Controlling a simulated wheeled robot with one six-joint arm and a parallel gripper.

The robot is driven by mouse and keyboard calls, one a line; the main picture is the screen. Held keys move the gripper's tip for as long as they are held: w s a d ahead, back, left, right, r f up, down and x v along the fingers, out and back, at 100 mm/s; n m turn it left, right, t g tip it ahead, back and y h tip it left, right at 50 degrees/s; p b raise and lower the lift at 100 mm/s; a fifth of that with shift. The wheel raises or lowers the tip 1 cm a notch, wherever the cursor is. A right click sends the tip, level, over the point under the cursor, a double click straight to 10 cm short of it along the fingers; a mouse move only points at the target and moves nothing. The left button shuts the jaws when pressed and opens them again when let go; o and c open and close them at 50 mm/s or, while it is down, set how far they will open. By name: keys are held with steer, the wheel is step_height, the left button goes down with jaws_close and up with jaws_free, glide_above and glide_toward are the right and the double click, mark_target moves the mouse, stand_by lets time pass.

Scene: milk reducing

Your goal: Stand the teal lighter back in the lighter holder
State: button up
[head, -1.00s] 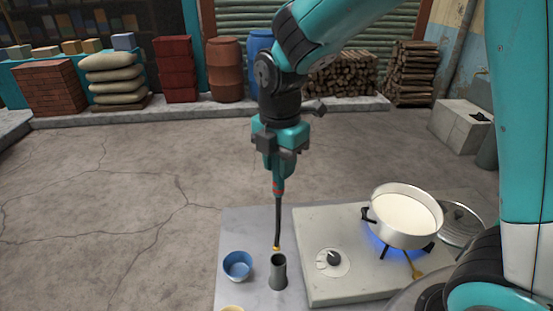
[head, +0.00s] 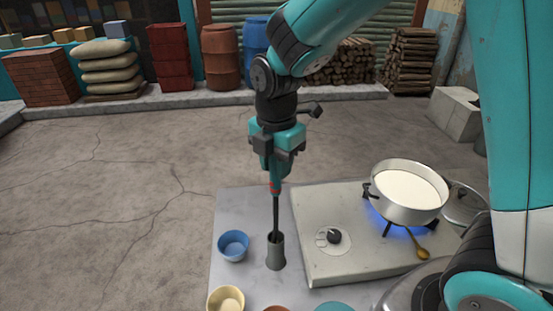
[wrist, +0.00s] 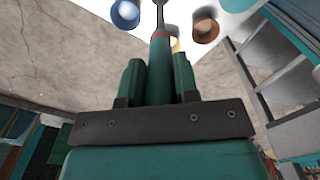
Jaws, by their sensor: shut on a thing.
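My gripper (head: 275,150) is shut on the teal lighter (head: 275,186), which hangs upright below it with a red band and a long dark stem. The grey lighter holder (head: 276,253) is a narrow cup on the table. The lower end of the stem is inside the holder's mouth, and its tip is hidden there. In the wrist view the teal lighter (wrist: 160,62) sits between the fingers of my gripper (wrist: 160,80).
A blue bowl (head: 233,245) stands just left of the holder. A yellow bowl (head: 226,299) is in front.

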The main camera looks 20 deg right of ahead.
steer(key=shift+f+b, duration=1.35)
steer(key=shift+f, duration=0.95)
steer(key=o, duration=1)
step_height(320, 180, up, 18)
steer(key=shift+f+b, duration=0.25)
steer(key=shift+b, duration=0.45)
step_height(320, 180, up, 9)
steer(key=p, duration=0.8)
